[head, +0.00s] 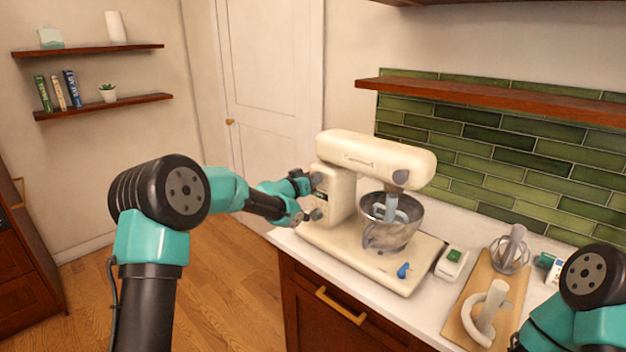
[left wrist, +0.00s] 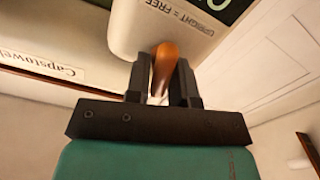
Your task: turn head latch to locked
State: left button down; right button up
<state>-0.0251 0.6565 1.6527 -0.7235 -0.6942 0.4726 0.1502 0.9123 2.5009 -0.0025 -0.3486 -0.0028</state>
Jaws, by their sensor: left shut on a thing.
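The cream stand mixer (head: 335,180) stands on the counter with its head level over the steel bowl (head: 388,222). My left gripper (head: 303,198) is at the mixer's left side. In the left wrist view my left gripper (left wrist: 163,88) is shut on the orange-brown head latch (left wrist: 165,60), with one black finger on each side of it. The latch lies by the printed label "UPRIGHT = FREE" (left wrist: 180,16). In the head view the latch is hidden by my gripper. My right gripper is out of view.
A wooden board (head: 465,310) holds a whisk (head: 511,250) and a pale attachment (head: 487,312) at the right. A small white box with a green top (head: 452,262) stands beside the mixer. A blue item (head: 403,270) is on the mixer base.

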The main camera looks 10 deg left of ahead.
pick_arm(q)
jog(key=n, duration=0.7)
jog(key=shift+w+a+f, duration=0.1)
jog(key=shift+a+f, duration=0.05)
jog(key=shift+a, duration=0.05)
jog(key=n, duration=0.4)
jog(key=shift+a+f, duration=0.1)
jog(key=shift+f+n, duration=0.15)
jog(key=shift+n, duration=1.75)
jog(key=c, duration=1.1)
grip_release()
jog(key=v, duration=1.7)
jog(key=shift+a+f, duration=0.1)
jog(key=shift+a, duration=0.05)
